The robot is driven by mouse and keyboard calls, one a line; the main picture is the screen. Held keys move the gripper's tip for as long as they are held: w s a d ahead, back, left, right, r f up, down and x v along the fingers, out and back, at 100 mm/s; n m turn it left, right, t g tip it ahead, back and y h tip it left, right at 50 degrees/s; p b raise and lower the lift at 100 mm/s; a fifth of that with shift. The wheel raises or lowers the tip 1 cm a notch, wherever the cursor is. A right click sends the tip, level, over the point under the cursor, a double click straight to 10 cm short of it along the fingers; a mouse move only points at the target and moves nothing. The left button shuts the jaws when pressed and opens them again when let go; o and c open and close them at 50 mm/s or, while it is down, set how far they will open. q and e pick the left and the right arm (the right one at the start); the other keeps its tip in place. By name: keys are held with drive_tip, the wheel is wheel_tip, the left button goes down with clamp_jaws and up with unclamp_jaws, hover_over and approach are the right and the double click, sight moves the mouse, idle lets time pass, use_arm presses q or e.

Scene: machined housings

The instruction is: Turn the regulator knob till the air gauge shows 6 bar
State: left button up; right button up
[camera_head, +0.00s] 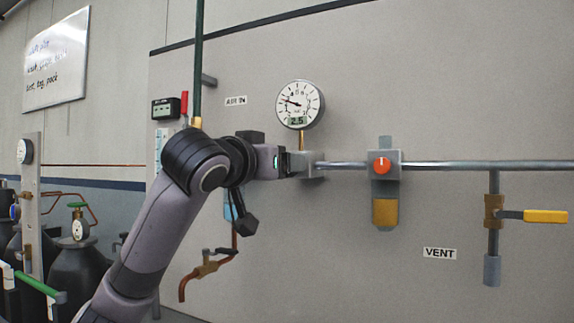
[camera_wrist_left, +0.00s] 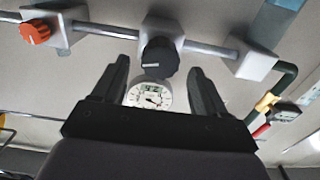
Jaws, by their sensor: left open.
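The round air gauge (camera_head: 300,104) is on the wall in the head view, its small display reading 2.5 and its needle pointing to the upper left. It also shows inverted in the left wrist view (camera_wrist_left: 151,97). A black knob (camera_wrist_left: 160,57) sits on a grey block (camera_head: 314,168) on the pipe below the gauge. My left gripper (camera_head: 290,162) is at that block and hides the knob in the head view. In the left wrist view its open fingers (camera_wrist_left: 158,68) point toward the knob, one on each side, with gaps visible. My right gripper is not in view.
An orange knob (camera_head: 381,165) sits on a unit with an amber bowl (camera_head: 385,212) to the right. A yellow-handled valve (camera_head: 545,216) hangs from the pipe near a VENT label (camera_head: 440,254). Gas cylinders (camera_head: 80,268) stand at lower left. A copper tube (camera_head: 190,284) is behind my arm.

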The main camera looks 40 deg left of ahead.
use_arm(q)
drive_tip(key=shift+x, duration=2)
drive_tip(key=c, duration=1)
drive_tip(key=shift+m+p, duration=0.5)
drive_tip(key=shift+p, duration=0.1)
